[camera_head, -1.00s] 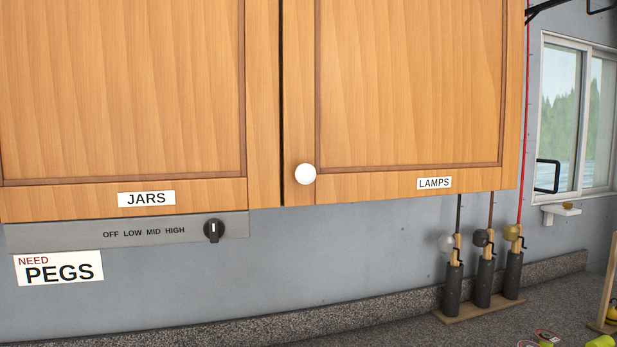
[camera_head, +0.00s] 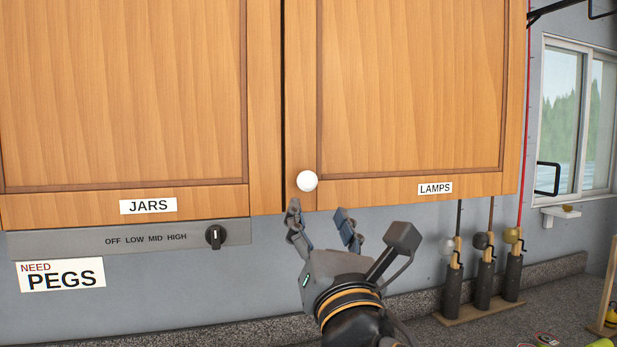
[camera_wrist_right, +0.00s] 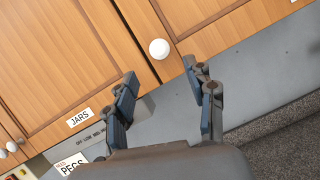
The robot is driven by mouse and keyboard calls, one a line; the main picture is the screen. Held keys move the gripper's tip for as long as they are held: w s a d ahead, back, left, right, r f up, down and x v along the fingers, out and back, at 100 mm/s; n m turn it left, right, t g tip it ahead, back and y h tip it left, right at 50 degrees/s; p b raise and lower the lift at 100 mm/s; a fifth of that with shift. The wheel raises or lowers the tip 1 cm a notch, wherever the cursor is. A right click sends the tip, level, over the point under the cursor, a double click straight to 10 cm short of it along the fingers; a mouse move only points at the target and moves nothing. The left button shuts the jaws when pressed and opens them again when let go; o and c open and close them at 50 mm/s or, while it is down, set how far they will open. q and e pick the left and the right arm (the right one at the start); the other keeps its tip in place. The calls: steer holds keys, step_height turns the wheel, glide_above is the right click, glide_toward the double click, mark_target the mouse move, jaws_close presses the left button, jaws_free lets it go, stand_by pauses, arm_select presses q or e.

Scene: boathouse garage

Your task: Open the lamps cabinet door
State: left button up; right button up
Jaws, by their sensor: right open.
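The lamps cabinet door (camera_head: 410,85) is wooden and shut, with a "LAMPS" label (camera_head: 435,188) at its lower right. Its round white knob (camera_head: 307,181) sits at the lower left corner of the door. The knob also shows in the right wrist view (camera_wrist_right: 159,48), beyond the fingers. My right gripper (camera_head: 322,213) is open and empty, just below the knob in the head view and not touching it. In the right wrist view its two fingers (camera_wrist_right: 160,98) are spread apart, with wall and cabinet edge between them. My left gripper is not in view.
The shut jars cabinet door (camera_head: 120,90) adjoins on the left. A grey panel with a black dial (camera_head: 216,236) and a "PEGS" sign (camera_head: 60,275) are below it.

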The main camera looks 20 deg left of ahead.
mark_target(308, 184)
steer(key=p+x, duration=0.3)
steer(key=x, duration=0.6)
steer(key=shift+w+a+r, duration=0.1)
steer(key=shift+w+a, duration=0.1)
steer(key=shift+w, duration=0.15)
jaws_close()
